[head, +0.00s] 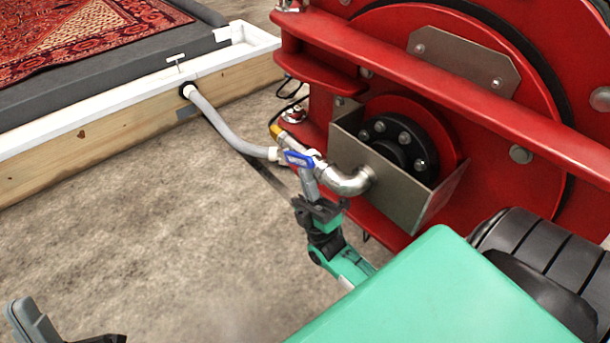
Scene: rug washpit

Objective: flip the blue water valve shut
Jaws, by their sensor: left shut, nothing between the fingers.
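The blue valve handle (298,159) sits on the metal fitting between the grey hose (226,130) and the silver elbow pipe (350,182). The handle lies roughly in line with the pipe. My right gripper (319,207) is just below the handle, close to the fitting. I cannot tell whether it touches the valve, and its finger gap is hidden. My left gripper (66,334) is at the bottom left edge, partly cut off, shut and empty, far from the valve.
A large red machine (540,120) with a metal guard (402,192) stands right behind the valve. A wood-sided pit edge (95,150) with a red patterned rug (75,35) is at the upper left. The concrete floor (130,240) between is clear.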

